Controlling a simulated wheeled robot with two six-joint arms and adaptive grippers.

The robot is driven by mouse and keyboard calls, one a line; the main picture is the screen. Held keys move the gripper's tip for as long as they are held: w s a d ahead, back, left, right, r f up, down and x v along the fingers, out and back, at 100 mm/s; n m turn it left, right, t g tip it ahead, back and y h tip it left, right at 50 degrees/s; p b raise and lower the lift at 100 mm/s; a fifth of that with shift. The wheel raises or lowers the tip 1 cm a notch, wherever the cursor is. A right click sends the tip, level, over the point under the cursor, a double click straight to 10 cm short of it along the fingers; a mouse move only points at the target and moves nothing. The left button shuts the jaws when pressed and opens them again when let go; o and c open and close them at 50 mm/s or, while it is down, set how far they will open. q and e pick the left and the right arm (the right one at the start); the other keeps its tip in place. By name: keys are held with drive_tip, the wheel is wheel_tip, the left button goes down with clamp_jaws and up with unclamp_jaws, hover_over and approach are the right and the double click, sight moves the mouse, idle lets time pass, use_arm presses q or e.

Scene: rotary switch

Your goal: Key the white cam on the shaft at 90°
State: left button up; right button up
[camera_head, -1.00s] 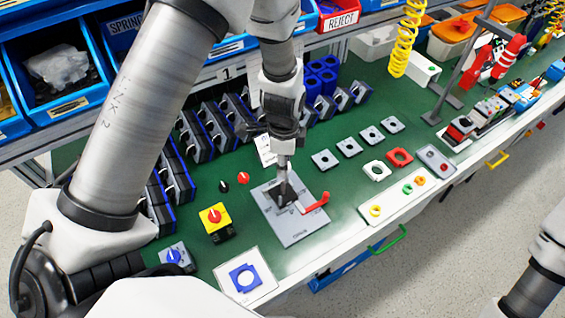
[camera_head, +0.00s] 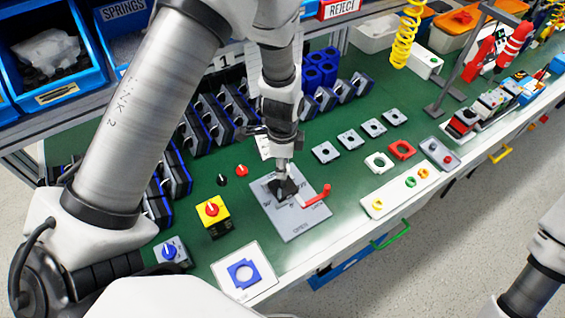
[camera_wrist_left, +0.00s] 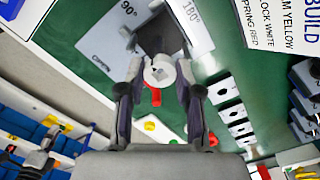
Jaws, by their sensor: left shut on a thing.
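My left gripper (camera_head: 283,172) is over the grey angle plate (camera_head: 300,228), at the dark fixture (camera_head: 283,188) with a red lever (camera_head: 317,196). In the left wrist view its fingers (camera_wrist_left: 158,85) are closed around a small white slotted round piece, the white cam (camera_wrist_left: 158,72). The cam is in front of the dark fixture (camera_wrist_left: 160,35); whether it touches the shaft is unclear. The plate (camera_wrist_left: 105,45) shows 90° and 180° marks. The shaft itself is hidden. My right gripper is outside the views.
A white strip (camera_head: 395,199) with yellow and green rings lies to the right. White (camera_head: 380,162) and red (camera_head: 402,150) square plates lie behind it. A yellow switch box (camera_head: 212,217) and a blue frame on a white card (camera_head: 264,276) stand left and in front.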

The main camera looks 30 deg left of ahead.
use_arm(q)
drive_tip(key=shift+f, duration=0.15)
drive_tip(key=shift+f+b, duration=0.8)
drive_tip(key=shift+f, duration=0.2)
drive_tip(key=o, duration=0.8)
wheel_tip(320, 180, up, 12)
drive_tip(key=shift+f, duration=0.1)
